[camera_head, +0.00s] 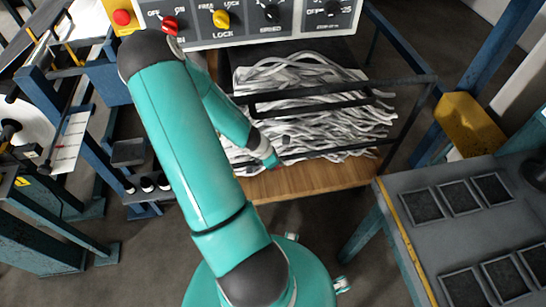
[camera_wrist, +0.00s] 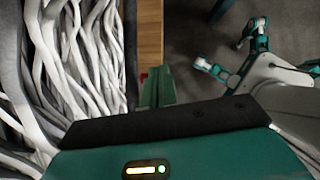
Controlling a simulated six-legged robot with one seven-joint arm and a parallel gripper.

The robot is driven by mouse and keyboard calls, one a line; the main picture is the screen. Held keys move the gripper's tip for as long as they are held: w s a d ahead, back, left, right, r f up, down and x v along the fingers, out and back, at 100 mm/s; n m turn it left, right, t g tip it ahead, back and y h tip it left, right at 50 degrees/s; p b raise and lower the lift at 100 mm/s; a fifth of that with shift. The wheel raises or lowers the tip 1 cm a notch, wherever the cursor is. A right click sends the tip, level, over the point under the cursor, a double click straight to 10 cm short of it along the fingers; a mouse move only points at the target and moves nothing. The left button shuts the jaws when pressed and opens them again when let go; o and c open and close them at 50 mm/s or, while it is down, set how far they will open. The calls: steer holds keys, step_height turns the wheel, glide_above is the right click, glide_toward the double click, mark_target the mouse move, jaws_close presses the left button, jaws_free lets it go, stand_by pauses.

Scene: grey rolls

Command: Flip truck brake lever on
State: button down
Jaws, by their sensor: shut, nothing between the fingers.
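A light control panel (camera_head: 295,30) stands at the top of the head view. It carries a red knob (camera_head: 170,26) with OFF and ON marks and a yellow knob (camera_head: 221,18) with FREE and LOCK marks. I cannot read which of them is the truck brake lever, and the panel is cut by the frame's top edge. My gripper (camera_head: 274,163) is well below the panel, over the front of the strand pile near a wooden edge. In the wrist view my gripper (camera_wrist: 156,86) shows shut and empty. No lever shows in the wrist view.
Grey-white strands (camera_head: 310,105) fill a rack behind dark rails (camera_head: 340,90). A wooden board (camera_head: 315,178) runs along its front. A grey table with dark trays (camera_head: 400,190) stands at right, blue frames (camera_head: 75,85) at left. A red button (camera_head: 122,17) sits left of the panel.

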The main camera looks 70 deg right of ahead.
steer(key=v, duration=1.3)
steer(key=shift+r, duration=0.35)
steer(key=shift+w+a, duration=0.15)
steer(key=shift+a, duration=0.05)
steer(key=w+a+r+m+t, duration=0.5)
steer(key=w+a+r+t, duration=0.1)
steer(key=w+a+r, duration=1.05)
steer(key=s+a+r+m+t+y, duration=0.1)
steer(key=a+r+t+y, duration=0.1)
steer(key=a+r, duration=0.4)
steer(key=s+a+r+m+t+y, duration=0.1)
steer(key=a+r, duration=0.5)
steer(key=a, duration=1.1)
steer(key=shift+m+t+y, duration=0.3)
steer(key=shift+t+y, duration=0.1)
steer(key=shift+t, duration=0.1)
steer(key=shift+s, duration=0.1)
